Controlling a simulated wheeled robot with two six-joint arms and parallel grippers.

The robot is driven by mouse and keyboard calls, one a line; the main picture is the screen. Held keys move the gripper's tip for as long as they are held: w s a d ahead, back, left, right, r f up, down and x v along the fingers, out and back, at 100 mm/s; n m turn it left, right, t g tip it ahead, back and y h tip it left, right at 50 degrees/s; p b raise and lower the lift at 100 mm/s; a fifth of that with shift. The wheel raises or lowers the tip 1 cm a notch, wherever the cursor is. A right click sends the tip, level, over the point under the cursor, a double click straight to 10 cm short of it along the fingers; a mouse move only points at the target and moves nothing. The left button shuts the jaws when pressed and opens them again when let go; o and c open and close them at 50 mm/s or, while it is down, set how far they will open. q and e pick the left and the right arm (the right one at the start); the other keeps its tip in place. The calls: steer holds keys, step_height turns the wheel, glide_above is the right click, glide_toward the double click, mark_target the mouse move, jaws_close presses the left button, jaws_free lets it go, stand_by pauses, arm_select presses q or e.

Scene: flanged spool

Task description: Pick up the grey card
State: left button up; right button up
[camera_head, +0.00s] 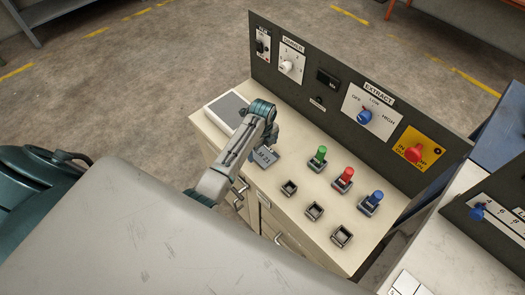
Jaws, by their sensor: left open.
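A small grey card (265,158) with dark lettering, too small to read surely, lies on the cream console top at its left part. My left gripper (271,138) is just above and behind the card in this view. It is open, and its fingers are small and dark, partly hidden by my wrist. I cannot tell whether they touch the card. My left arm covers the card's left edge. My right gripper is not in view.
A white-framed grey pad (228,110) lies left of my wrist. Green (318,157), red (343,179) and blue (370,203) knobbed parts stand to the right, with small square sockets (314,211) before them. A dark upright panel (330,108) with switches closes off the back.

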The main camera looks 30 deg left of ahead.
mark_target(262, 154)
arm_select(q)
steer(key=shift+f, duration=1.15)
steer(key=c, duration=1.1)
steer(key=shift+r, duration=0.1)
